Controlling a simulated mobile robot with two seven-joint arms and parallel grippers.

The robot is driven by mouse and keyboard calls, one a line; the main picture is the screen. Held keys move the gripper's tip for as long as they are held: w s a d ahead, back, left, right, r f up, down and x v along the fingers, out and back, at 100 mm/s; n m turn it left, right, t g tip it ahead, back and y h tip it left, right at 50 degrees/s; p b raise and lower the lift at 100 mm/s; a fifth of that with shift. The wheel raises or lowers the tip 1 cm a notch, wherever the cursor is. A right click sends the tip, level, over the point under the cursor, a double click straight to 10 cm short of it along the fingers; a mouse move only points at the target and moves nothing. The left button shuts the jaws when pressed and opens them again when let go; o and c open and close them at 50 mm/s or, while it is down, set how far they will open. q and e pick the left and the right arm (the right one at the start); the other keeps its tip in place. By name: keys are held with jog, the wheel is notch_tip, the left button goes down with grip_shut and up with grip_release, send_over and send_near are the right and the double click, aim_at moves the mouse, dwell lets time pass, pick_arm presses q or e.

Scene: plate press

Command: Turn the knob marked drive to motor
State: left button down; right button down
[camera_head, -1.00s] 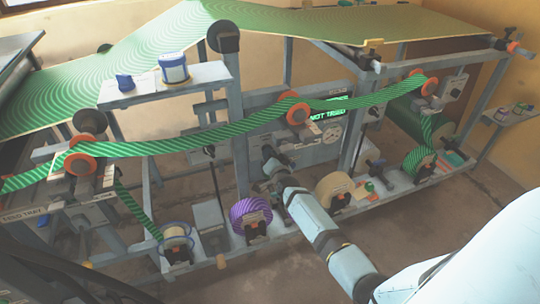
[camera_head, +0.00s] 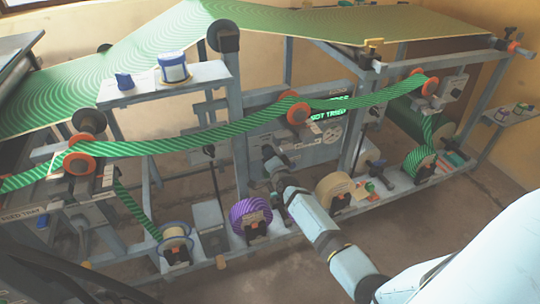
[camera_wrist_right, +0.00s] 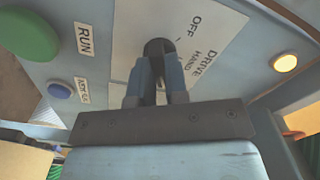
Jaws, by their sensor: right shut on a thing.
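The drive knob (camera_wrist_right: 158,47) is black and sits on a pale plate (camera_wrist_right: 125,45) in the right wrist view. The plate reads DRIVE, OFF and HAND; a further word below the knob is mostly hidden by my fingers. My right gripper (camera_wrist_right: 156,72) is shut on the knob, one finger on each side. The knob's pointer mark cannot be made out. In the head view my right arm reaches in from the lower right to the machine's middle panel, its gripper (camera_head: 270,160) small there and the knob hidden. My left gripper is not in view.
Beside the knob are a green RUN button (camera_wrist_right: 28,33), a blue button (camera_wrist_right: 59,90) and a lit amber lamp (camera_wrist_right: 285,62). A green striped web (camera_head: 190,143) runs over orange-edged rollers (camera_head: 298,113). A purple roll (camera_head: 250,217) stands below. The floor in front is clear.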

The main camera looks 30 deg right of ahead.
jog(key=shift+r, duration=0.1)
jog(key=c, duration=1.1)
grip_release()
jog(key=shift+w, duration=0.1)
jog(key=shift+c, duration=0.2)
pick_arm(q)
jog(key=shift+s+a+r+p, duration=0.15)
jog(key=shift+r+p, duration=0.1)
jog(key=shift+p, duration=0.85)
pick_arm(e)
jog(key=v, duration=1.4)
jog(key=shift+w+a, duration=0.1)
